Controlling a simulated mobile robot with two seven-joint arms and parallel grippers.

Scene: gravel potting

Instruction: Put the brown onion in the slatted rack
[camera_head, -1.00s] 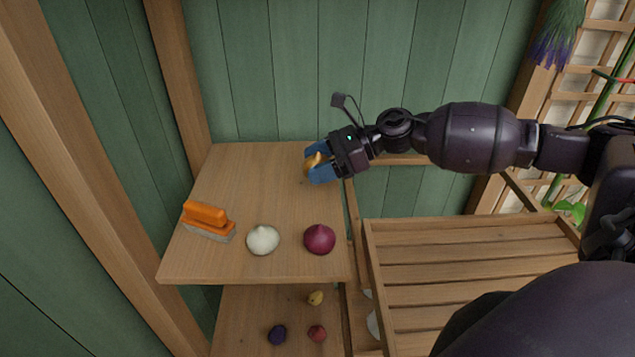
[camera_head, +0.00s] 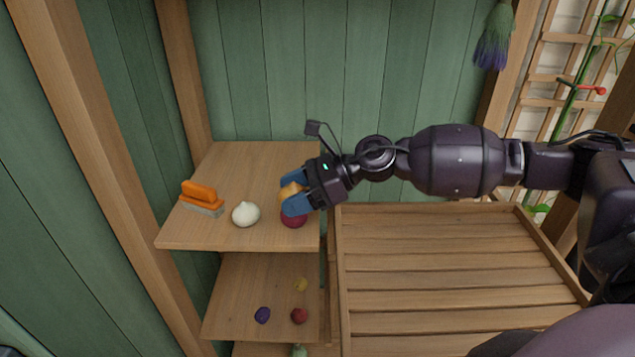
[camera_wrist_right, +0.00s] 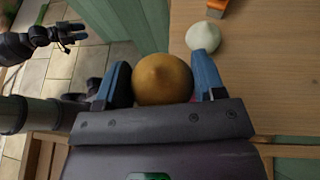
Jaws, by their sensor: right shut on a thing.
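My right gripper (camera_head: 293,197) is shut on the brown onion (camera_head: 289,190), holding it above the right side of the upper shelf. In the right wrist view the onion (camera_wrist_right: 162,79) sits between the two blue fingers, its pointed tip toward the camera. The slatted rack (camera_head: 440,262) is a wooden tray with a raised rim, right of the shelf and lower. No onion shows on its visible slats. My left gripper (camera_wrist_right: 70,32) appears small at the upper left of the right wrist view; its opening is unclear.
A red onion (camera_head: 293,221) lies on the upper shelf, partly hidden by my right gripper. A white bulb (camera_head: 246,214) and an orange-handled brush (camera_head: 201,194) stand left of it. Several small items lie on the lower shelf (camera_head: 240,290). A green wall is behind.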

